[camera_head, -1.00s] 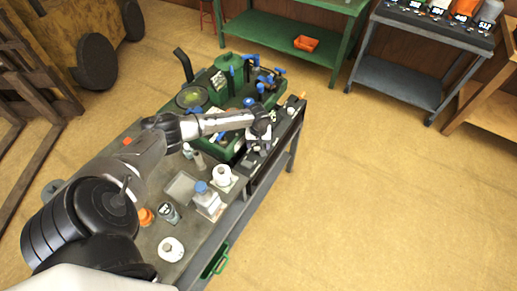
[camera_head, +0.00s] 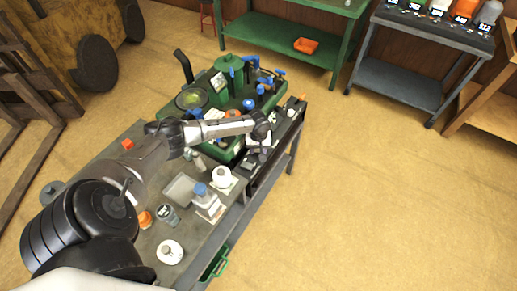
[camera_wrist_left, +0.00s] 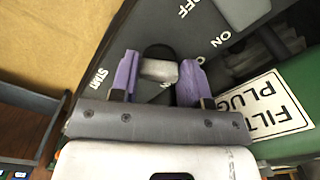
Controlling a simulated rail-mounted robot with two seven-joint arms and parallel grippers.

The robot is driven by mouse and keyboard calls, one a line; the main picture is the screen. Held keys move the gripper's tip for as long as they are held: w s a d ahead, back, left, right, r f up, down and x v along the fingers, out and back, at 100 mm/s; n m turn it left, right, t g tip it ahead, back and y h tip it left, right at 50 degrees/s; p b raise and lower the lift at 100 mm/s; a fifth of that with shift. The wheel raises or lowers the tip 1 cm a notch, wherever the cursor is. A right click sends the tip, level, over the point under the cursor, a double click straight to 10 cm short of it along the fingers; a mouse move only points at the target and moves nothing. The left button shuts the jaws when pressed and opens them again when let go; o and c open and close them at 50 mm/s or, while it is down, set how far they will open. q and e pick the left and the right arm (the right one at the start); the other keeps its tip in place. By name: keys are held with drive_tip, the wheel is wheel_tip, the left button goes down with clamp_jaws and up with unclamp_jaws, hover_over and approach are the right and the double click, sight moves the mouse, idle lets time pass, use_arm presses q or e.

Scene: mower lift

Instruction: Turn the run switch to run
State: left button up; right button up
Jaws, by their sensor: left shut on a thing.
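My left gripper (camera_wrist_left: 158,85) has purple fingertips on either side of a pale grey knob (camera_wrist_left: 158,70) on a dark panel (camera_wrist_left: 120,60), and is shut on it. No label reading RUN is visible. In the head view my left gripper (camera_head: 262,143) is at the right edge of the green machine (camera_head: 228,148), and its fingertips are too small to make out. My right gripper is not in view.
A FILTER PLUG label (camera_wrist_left: 265,105) lies beside the panel. Floor to the right of the bench is clear.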

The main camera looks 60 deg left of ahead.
use_arm(q)
drive_tip(key=shift+c, duration=1.4)
drive_tip(key=shift+r+m+p, duration=0.15)
drive_tip(key=shift+m+p, duration=0.85)
drive_tip(key=shift+p, duration=0.1)
drive_tip(key=m+p, duration=0.1)
drive_tip(key=m, duration=0.1)
drive_tip(key=shift+m+p, duration=0.3)
drive_tip(key=shift+m, duration=0.1)
drive_tip(key=m+p, duration=0.1)
drive_tip(key=m, duration=0.1)
drive_tip(key=shift+s+a+m, duration=0.1)
drive_tip(key=shift+m, duration=0.2)
drive_tip(key=m, duration=0.2)
drive_tip(key=shift+a+m, duration=0.1)
drive_tip(key=shift+m, duration=0.3)
drive_tip(key=shift+m+p, duration=0.3)
drive_tip(key=shift+m, duration=0.5)
drive_tip(key=o, duration=0.9)
